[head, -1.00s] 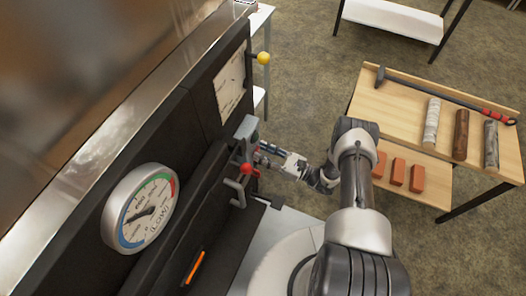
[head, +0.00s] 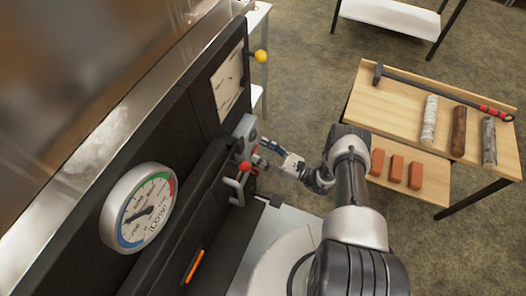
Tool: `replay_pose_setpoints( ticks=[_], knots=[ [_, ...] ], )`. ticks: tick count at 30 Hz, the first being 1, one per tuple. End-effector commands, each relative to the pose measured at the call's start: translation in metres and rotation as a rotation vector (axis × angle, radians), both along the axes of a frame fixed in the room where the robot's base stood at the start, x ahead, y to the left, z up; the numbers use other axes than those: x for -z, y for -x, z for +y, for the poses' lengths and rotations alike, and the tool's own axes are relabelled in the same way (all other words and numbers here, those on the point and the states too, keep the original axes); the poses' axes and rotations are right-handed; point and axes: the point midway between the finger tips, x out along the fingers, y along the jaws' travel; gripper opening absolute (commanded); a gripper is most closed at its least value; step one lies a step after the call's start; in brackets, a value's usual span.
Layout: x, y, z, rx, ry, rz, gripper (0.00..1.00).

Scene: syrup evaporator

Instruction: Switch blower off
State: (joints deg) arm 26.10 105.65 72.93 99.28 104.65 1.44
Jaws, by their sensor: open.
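A grey box (head: 244,132) is fixed to the dark front of the evaporator, above and beside a red knob (head: 244,167). I cannot tell for certain that this box is the blower switch. My gripper (head: 262,154) is open, with its fingers pointing left toward the box and the red knob. It is very close to them; whether it touches is too small to tell. A small red part shows by the fingertips.
A round gauge (head: 142,208) with a coloured rim, an orange handle (head: 194,266) and a grey handle (head: 236,188) are on the evaporator front. A yellow ball knob (head: 261,56) sticks out farther back.

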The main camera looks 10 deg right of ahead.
Motion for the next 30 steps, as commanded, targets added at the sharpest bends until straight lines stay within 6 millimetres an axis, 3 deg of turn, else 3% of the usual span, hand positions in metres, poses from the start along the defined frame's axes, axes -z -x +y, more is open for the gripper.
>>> replay_pose_setpoints(
  ticks=[8, 22, 30],
  knots=[
    [0.002, 0.004, -0.007, 0.003, 0.000, 0.001, 0.53],
    [0.025, 0.054, -0.079, 0.005, 0.000, -0.001, 0.53],
    [0.031, 0.067, -0.095, 0.001, -0.001, 0.001, 0.53]
  ],
)
